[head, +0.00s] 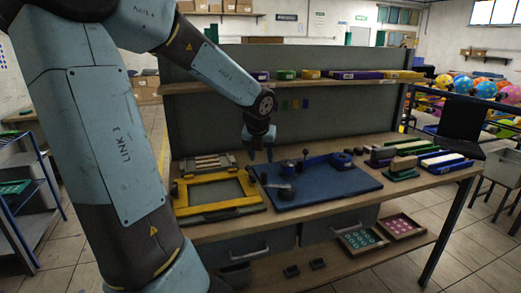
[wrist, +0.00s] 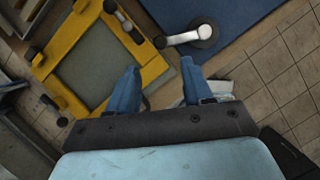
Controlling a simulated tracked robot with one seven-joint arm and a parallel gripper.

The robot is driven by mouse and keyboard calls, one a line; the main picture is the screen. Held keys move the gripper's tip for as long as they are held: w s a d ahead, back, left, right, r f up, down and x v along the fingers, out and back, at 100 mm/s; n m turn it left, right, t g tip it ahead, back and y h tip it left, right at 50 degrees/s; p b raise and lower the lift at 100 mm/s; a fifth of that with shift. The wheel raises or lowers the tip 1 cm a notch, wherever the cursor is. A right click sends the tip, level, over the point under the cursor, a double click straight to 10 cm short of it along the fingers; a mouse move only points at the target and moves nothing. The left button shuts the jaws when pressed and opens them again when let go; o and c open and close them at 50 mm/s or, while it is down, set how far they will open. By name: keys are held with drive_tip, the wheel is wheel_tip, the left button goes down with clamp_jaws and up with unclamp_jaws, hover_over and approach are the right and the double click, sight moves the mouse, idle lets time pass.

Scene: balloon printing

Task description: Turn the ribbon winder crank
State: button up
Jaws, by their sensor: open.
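The ribbon winder sits on a blue board (head: 335,184) on the workbench, with a blue spool (head: 341,160) toward its back. Its crank, a pale metal arm with a round hub (wrist: 204,33) and a dark knob (wrist: 160,42), lies at the board's edge nearest the yellow frame. The hub also shows in the head view (head: 286,191). My gripper (head: 260,156) is open and empty, pointing down above the bench near the gap between frame and board. In the wrist view the crank lies beyond my open fingers (wrist: 158,72), apart from them.
A yellow printing frame (head: 214,205) lies left of the board. Dark-handled blocks (head: 402,165) and colored boxes stand to the right. A shelf (head: 300,83) with boxes runs above the bench's back. Trays (head: 362,238) rest on the lower shelf.

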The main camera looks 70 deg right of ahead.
drive_tip(key=shift+v, duration=1.15)
